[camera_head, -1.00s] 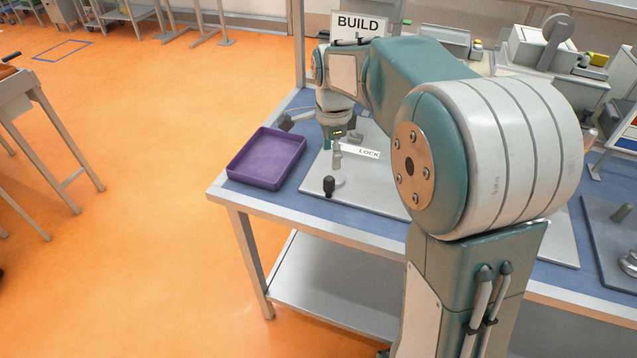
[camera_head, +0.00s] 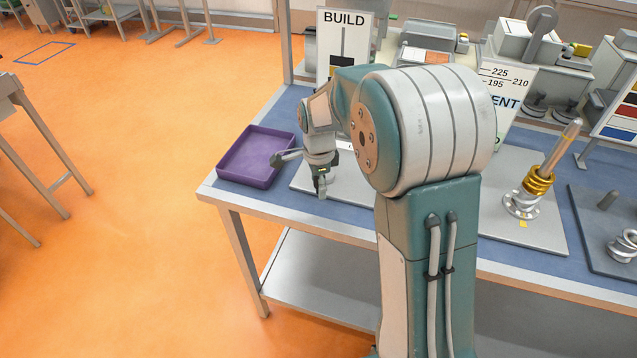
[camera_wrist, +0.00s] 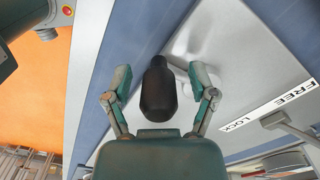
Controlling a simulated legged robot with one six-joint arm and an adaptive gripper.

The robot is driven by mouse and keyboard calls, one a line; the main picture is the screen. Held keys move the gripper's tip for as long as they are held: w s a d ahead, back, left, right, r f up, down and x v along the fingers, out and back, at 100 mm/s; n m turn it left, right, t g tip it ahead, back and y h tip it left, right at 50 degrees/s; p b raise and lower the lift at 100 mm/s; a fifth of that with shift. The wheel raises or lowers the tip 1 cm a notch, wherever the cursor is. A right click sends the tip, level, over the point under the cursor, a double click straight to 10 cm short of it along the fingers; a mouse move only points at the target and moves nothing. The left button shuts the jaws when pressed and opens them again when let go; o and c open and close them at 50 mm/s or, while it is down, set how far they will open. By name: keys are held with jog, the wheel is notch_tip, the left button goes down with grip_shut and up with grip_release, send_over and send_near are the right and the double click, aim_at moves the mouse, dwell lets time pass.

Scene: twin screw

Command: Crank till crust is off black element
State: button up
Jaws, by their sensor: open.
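A black crank knob (camera_wrist: 158,92) stands between the fingers of my gripper in the wrist view. My gripper (camera_wrist: 158,80) is open, with one finger on each side of the knob and gaps between. In the head view my gripper (camera_head: 321,188) is low over the front of the light grey plate (camera_head: 302,177). The knob is hidden there behind my gripper. A strip marked FREE and LOCK (camera_wrist: 268,106) lies on the plate in the wrist view, with a grey lever (camera_wrist: 286,124) beside it. I cannot make out the black element or its crust.
A purple tray (camera_head: 236,174) sits left of my gripper on the blue table (camera_head: 215,190). A BUILD sign (camera_head: 343,20) stands behind. My arm hides the table's middle.

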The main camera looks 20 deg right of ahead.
jog(key=shift+d, duration=0.1)
grip_shut()
jog(key=shift+s+d+f+n, duration=0.15)
jog(key=shift+s+n, duration=0.1)
jog(key=shift+n, duration=0.15)
dwell(0.5)
